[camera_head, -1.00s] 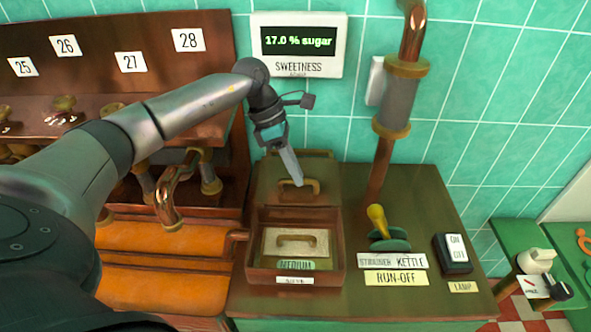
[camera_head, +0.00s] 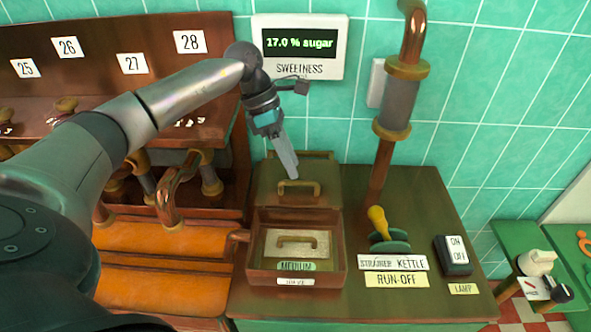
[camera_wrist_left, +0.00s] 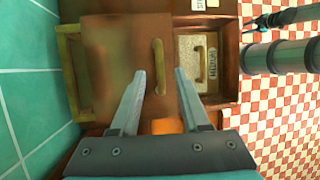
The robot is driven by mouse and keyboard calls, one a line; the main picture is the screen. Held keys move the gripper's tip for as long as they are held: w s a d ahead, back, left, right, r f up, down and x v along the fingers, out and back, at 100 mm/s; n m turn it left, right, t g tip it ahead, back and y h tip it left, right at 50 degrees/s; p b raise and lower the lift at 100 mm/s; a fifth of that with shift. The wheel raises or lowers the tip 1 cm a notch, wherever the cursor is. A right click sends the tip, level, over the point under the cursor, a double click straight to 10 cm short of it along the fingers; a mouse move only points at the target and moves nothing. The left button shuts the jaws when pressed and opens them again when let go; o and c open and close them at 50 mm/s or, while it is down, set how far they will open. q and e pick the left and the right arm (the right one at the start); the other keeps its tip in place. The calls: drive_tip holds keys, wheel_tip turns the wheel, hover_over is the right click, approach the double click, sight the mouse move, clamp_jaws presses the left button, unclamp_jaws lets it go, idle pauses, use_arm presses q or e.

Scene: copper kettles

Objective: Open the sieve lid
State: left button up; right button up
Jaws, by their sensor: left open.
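The sieve box (camera_head: 256,262) stands on the counter with its wooden lid (camera_head: 268,178) swung up and leaning back toward the tiled wall. The lid's brass handle (camera_head: 313,188) faces forward; in the left wrist view the handle (camera_wrist_left: 158,65) shows ahead of and between the fingers. My left gripper (camera_head: 290,174) is open and empty, its tips just above the handle; it also shows in the left wrist view (camera_wrist_left: 160,76). Inside the box lies a pale plate (camera_head: 278,250) with its own handle and a MEDIUM label. A dark slim part at the wrist view's upper right may be my right gripper (camera_wrist_left: 250,23); its jaws are unclear.
A valve with a yellow handle (camera_head: 377,222) and a STRAINER KETTLE label (camera_head: 392,263) stand right of the box. A lamp switch (camera_head: 452,254) is farther right. A copper pipe (camera_head: 383,165) rises behind.

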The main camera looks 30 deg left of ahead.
use_arm(q)
drive_tip(key=v, duration=1.2)
drive_tip(key=shift+p, duration=0.35)
drive_tip(key=shift+s+f, duration=0.1)
